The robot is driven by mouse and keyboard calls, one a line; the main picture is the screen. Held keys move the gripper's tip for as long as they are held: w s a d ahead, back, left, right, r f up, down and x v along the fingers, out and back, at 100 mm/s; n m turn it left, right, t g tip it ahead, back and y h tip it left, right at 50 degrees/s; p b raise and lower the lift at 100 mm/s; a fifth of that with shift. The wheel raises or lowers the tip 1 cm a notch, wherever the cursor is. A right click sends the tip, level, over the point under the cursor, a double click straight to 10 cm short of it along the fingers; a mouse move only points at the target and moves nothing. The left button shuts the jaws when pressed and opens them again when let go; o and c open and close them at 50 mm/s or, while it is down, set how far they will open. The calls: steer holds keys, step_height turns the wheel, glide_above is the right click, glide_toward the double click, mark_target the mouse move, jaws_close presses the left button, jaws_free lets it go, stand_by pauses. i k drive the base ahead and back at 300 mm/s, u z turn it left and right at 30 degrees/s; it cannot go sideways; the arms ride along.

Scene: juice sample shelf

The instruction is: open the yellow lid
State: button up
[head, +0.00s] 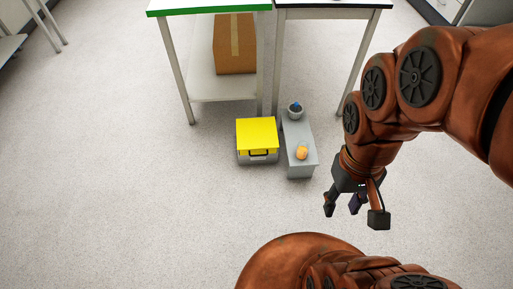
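The yellow lid (257,132) lies flat and shut on top of a grey box (243,158) on the floor near the middle of the head view. A dark handle (259,154) shows on the front of the box. My gripper (357,210) hangs in the air to the right of the box and nearer to me, apart from it. Its fingers are spread with nothing between them.
A low grey bench (298,137) stands just right of the box, holding a small bowl with a dark blue thing (295,108) and an orange round thing (302,153). Tables stand behind, with a cardboard box (235,45) on a lower shelf. The floor to the left and in front is clear.

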mark_target(255, 137)
steer(key=u, duration=0.3)
steer(key=k, duration=0.4)
steer(key=u, duration=1.35)
steer(key=i, duration=1)
steer(key=z, duration=0.85)
steer(key=i, duration=0.7)
steer(key=z, duration=0.65)
